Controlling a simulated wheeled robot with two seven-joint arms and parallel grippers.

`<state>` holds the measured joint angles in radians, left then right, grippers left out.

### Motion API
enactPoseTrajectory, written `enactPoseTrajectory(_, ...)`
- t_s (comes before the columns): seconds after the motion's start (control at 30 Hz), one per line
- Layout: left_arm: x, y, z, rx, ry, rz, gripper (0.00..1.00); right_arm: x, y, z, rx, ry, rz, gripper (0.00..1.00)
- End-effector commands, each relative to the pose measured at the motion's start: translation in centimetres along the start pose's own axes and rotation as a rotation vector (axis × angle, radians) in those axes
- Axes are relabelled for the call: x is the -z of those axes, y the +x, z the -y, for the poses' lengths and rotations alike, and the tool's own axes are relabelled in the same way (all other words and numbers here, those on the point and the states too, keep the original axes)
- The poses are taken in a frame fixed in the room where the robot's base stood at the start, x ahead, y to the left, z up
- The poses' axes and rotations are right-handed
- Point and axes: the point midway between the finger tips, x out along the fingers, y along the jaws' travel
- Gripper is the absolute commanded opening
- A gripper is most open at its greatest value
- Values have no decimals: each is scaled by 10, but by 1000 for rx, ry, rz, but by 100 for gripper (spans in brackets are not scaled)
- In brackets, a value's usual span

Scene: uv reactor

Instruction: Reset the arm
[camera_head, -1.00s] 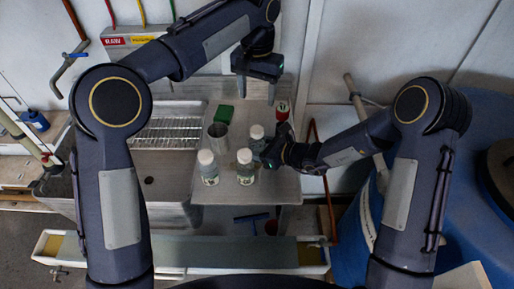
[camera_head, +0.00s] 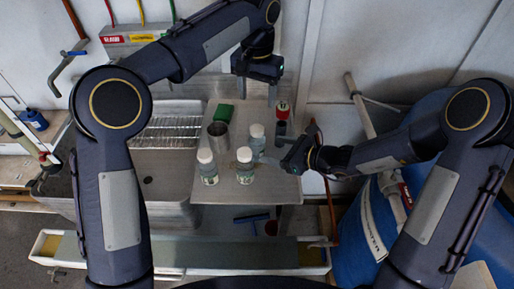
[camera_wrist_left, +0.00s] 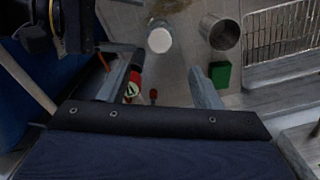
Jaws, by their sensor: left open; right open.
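My left gripper (camera_head: 258,88) is open and empty above the back of the metal table; its two fingers also show in the left wrist view (camera_wrist_left: 165,88). My right gripper (camera_head: 288,150) is open at the right side of the table, fingers pointing left toward the bottles. It appears apart from the nearest one, a white-capped bottle (camera_head: 257,132). Two more white-capped bottles, one at the left (camera_head: 207,168) and one in the middle (camera_head: 245,166), stand at the front. A small red-topped item (camera_head: 282,110) stands between the two grippers.
The metal table (camera_head: 230,193) also holds a metal cup (camera_head: 218,138) and a green block (camera_head: 224,113). A sink with a wire rack (camera_head: 165,132) lies at left. A large blue barrel (camera_head: 365,225) stands at right. A trough (camera_head: 200,254) runs along the front.

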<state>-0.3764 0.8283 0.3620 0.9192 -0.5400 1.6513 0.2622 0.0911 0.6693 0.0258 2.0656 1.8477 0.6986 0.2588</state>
Motion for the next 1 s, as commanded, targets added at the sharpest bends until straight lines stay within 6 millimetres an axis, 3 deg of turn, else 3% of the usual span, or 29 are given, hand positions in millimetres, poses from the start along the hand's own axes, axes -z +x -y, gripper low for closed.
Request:
enactPoseTrajectory(0.53, 0, 0, 0, 0, 0, 0, 58, 0, -2, 0, 0, -1, 0, 71)
enactPoseTrajectory(0.67, -9, -9, 10, -2, -5, -19, 58, -12, -12, -3, -13, -69, 10, 71)
enactPoseTrajectory(0.77, -32, -24, 28, -10, -16, -56, 58, -36, -34, -14, -48, -231, 26, 71)
enactPoseTrajectory(0.9, -88, -42, 63, -33, -58, -128, 58, -69, -81, -44, -123, -579, 32, 71)
enactPoseTrajectory(1.0, -135, -45, 84, -57, -107, -181, 58, -79, -117, -69, -180, -841, 9, 71)
